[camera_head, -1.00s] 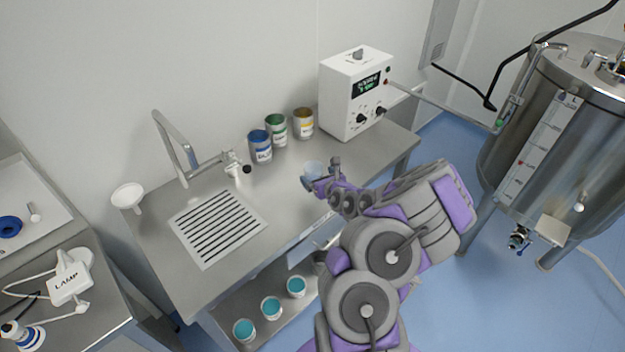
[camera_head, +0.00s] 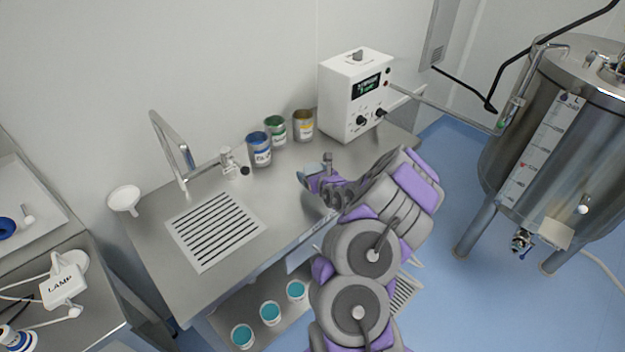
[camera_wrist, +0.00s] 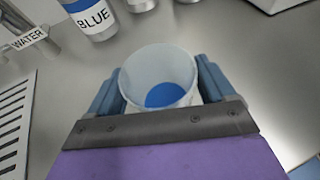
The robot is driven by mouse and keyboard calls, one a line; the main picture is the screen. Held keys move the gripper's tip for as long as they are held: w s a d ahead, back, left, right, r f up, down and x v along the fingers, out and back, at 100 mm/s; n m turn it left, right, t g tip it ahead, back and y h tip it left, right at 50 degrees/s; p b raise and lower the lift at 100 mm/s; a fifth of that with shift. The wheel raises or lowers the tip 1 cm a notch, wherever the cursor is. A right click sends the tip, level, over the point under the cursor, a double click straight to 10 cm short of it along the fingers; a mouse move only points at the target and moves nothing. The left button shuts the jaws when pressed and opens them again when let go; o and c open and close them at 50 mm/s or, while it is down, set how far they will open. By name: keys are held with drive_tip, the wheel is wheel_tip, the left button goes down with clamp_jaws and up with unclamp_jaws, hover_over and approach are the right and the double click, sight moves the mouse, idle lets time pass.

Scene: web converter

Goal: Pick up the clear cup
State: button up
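The clear cup (camera_wrist: 160,72) is a translucent whitish cup with blue showing at its bottom. It sits between the two fingers of my gripper (camera_wrist: 160,82) in the wrist view, one finger close against each side. I cannot tell whether the fingers press on it. In the head view the cup (camera_head: 309,171) shows at the front of the steel counter (camera_head: 275,195), partly hidden by my gripper (camera_head: 316,180). I cannot tell whether it rests on the counter.
Blue, green and yellow labelled cans (camera_head: 276,130) stand behind the cup. A white control box (camera_head: 355,95) is at the counter's back right. A faucet (camera_head: 172,145) and drain grate (camera_head: 214,228) lie left. Several teal-topped containers (camera_head: 270,312) are on the lower shelf.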

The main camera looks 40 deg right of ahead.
drive_tip(key=shift+d, duration=0.1)
drive_tip(key=c, duration=0.7)
